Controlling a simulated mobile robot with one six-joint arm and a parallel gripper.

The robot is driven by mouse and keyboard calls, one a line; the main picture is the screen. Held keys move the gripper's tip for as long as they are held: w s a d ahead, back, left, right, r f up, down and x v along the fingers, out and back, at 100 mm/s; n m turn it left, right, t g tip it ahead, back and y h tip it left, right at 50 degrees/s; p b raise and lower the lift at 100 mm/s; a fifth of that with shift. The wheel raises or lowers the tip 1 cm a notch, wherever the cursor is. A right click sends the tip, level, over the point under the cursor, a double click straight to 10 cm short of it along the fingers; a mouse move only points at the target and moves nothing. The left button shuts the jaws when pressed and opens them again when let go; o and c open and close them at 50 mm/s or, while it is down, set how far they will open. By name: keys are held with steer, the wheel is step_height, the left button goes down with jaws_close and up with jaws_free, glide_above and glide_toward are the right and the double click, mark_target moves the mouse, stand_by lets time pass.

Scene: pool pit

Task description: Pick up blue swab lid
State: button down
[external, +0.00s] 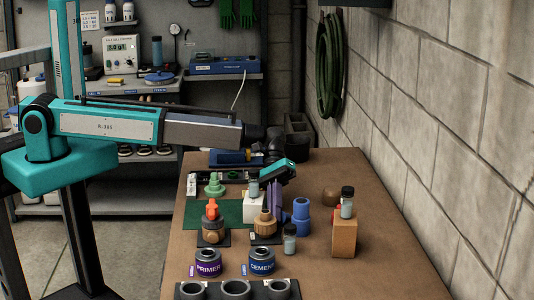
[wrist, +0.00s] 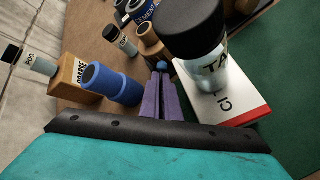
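My gripper (wrist: 162,74) points down over the table with its two purple fingers close together. In the external view the purple fingers (external: 276,196) reach down beside the tan wooden piece (external: 265,222). A small round blue thing (wrist: 162,65), which may be the knob of the blue swab lid, shows at the fingertips in the wrist view. The rest of it is hidden, and I cannot tell whether the fingers are closed on it. The CEMENT can (external: 261,262) with a blue label stands nearer the table's front, beside the PRIMER can (external: 208,262) with a purple label.
A blue pipe fitting (external: 300,217) stands close right of my fingers. A dark-capped bottle (wrist: 198,40) on a white box (wrist: 228,100) is close on the other side. A wooden block (external: 344,236) bears another bottle.

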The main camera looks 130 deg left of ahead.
steer(key=shift+r, duration=0.1)
stand_by(0.3)
step_height(320, 180, up, 10)
steer(key=b, duration=0.3)
stand_by(0.5)
stand_by(0.6)
